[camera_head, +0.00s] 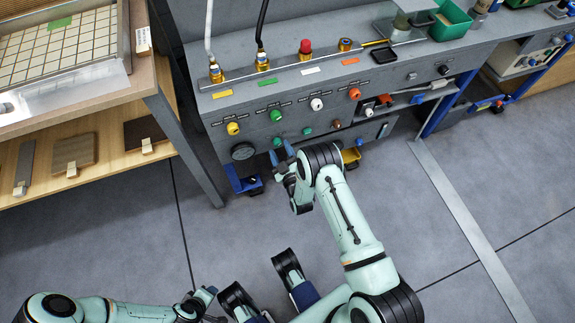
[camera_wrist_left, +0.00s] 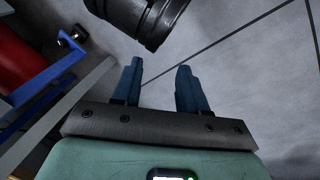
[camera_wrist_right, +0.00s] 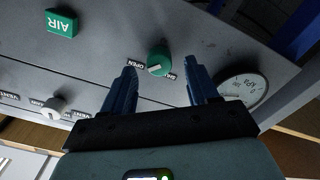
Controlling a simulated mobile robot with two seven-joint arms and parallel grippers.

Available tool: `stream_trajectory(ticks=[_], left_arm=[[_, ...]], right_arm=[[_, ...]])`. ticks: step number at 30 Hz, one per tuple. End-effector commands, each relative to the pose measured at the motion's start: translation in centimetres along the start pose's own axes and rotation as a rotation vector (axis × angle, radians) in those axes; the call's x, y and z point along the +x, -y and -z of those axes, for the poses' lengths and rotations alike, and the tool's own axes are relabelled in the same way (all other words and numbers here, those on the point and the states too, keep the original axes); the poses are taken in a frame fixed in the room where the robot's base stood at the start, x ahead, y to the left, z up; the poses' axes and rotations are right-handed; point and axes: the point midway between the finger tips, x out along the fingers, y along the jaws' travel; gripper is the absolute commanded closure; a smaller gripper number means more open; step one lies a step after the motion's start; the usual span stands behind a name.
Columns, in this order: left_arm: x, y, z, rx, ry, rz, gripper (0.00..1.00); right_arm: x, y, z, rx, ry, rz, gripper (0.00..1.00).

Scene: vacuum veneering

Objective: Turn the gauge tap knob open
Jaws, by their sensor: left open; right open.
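The gauge tap knob (camera_wrist_right: 160,62) is round and green with a pale mark on its face. It sits on the grey panel beside the pressure gauge (camera_wrist_right: 243,88), with an OPEN label at its left. I cannot tell its exact angle. It also shows small in the head view (camera_head: 277,142). My right gripper (camera_wrist_right: 162,82) is open, its blue fingers on either side of the knob in the picture; contact is not clear. It also shows in the head view (camera_head: 282,153), just in front of the panel. My left gripper (camera_wrist_left: 157,78) is open and empty, low above the floor.
The grey bench (camera_head: 300,82) carries yellow, green, white and orange knobs, with hoses above. A wooden shelf (camera_head: 80,135) with sample boards stands at left. A green AIR plate (camera_wrist_right: 62,22) and white knob (camera_wrist_right: 55,105) share the panel.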

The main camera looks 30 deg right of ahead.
Motion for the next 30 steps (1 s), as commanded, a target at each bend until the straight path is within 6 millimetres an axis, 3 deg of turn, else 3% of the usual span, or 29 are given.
stream_trajectory(ticks=[9,15,21,30], left_arm=[[-2.2,-0.8,-2.6,0.007,0.078,-0.005,0.57],[-2.9,-1.0,-3.6,0.009,0.110,-0.007,0.57],[-3.2,-1.0,-4.0,0.010,0.121,-0.007,0.57],[-3.1,-1.0,-4.0,0.010,0.122,-0.007,0.57]], right_arm=[[-7.2,-0.1,0.1,0.000,0.006,0.004,0.41],[-10.6,0.0,0.0,0.001,0.005,0.003,0.41],[-11.9,0.0,0.0,0.001,0.002,0.001,0.41],[-12.0,0.0,0.0,0.001,0.002,0.001,0.41]])
